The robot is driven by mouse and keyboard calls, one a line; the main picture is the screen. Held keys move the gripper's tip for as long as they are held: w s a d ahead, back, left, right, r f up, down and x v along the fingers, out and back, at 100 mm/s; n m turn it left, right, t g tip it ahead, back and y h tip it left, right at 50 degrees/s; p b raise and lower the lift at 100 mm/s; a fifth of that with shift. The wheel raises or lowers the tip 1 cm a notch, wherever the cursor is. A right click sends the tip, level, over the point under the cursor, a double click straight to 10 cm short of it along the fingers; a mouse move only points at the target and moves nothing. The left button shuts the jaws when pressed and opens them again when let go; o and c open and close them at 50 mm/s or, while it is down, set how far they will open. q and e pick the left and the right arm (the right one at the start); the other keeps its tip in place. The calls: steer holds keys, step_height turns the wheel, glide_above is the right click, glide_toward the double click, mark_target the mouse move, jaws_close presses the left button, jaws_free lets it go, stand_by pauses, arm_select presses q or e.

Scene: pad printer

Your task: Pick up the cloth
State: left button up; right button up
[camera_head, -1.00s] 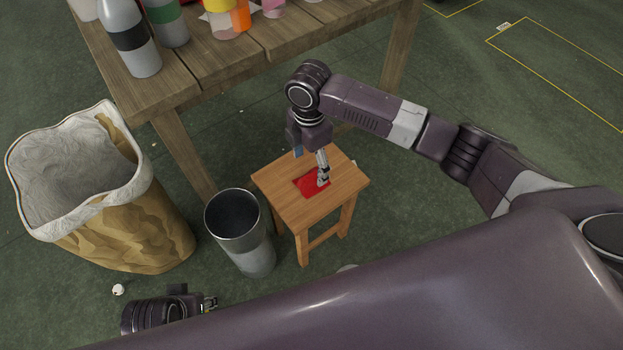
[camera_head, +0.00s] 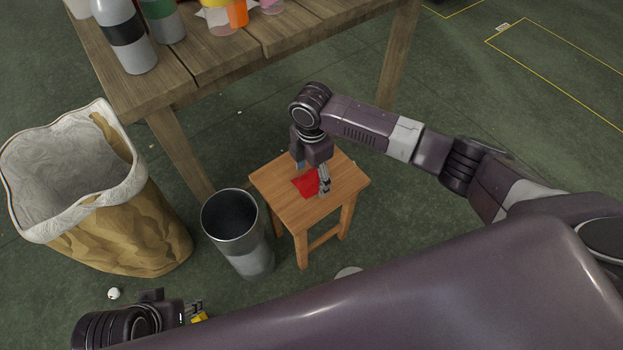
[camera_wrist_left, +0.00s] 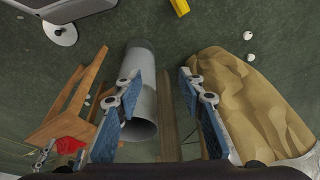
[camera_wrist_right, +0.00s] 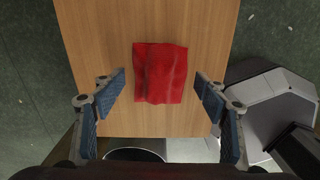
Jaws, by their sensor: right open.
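The red cloth (camera_head: 307,182) lies on the seat of the small wooden stool (camera_head: 284,206). In the right wrist view the cloth (camera_wrist_right: 160,73) lies slightly creased on the wood, ahead of the fingers. My right gripper (camera_head: 313,178) is over the stool, pointing down. In its wrist view its fingers (camera_wrist_right: 160,91) are wide apart with nothing between them, and the cloth lies beyond the gap. My left gripper (camera_wrist_left: 163,88) is open and empty, low at the left, away from the stool. In the head view only part of it shows at the bottom left.
A grey metal bin (camera_head: 232,226) stands just left of the stool. A large brown sack with a white lining (camera_head: 130,235) stands farther left. A wooden table (camera_head: 270,48) with bottles (camera_head: 124,38) stands behind. A yellow object (camera_wrist_left: 180,7) lies on the floor.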

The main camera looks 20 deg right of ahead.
mark_target(311, 175)
steer(key=c, duration=1.2)
steer(key=shift+c, duration=0.2)
steer(key=shift+r, duration=0.15)
